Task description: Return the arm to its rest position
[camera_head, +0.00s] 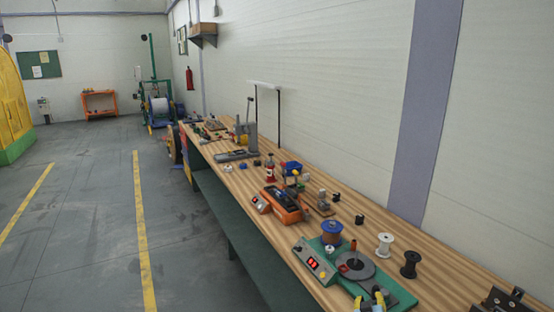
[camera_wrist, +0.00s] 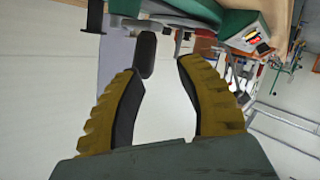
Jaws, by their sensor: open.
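My gripper (camera_wrist: 158,68) shows in the wrist view with its two ridged yellow fingers apart and dark pads facing each other. Nothing is held between the pads. A dark rounded part (camera_wrist: 145,54) shows beyond the gap, and I cannot tell what it is.
A long wooden workbench (camera_head: 275,231) runs along the right wall. It carries a green-based device (camera_head: 322,268), an orange device (camera_head: 282,204), a white spool (camera_head: 385,244) and a black spool (camera_head: 410,263). The grey floor (camera_head: 90,215) left of the bench is clear.

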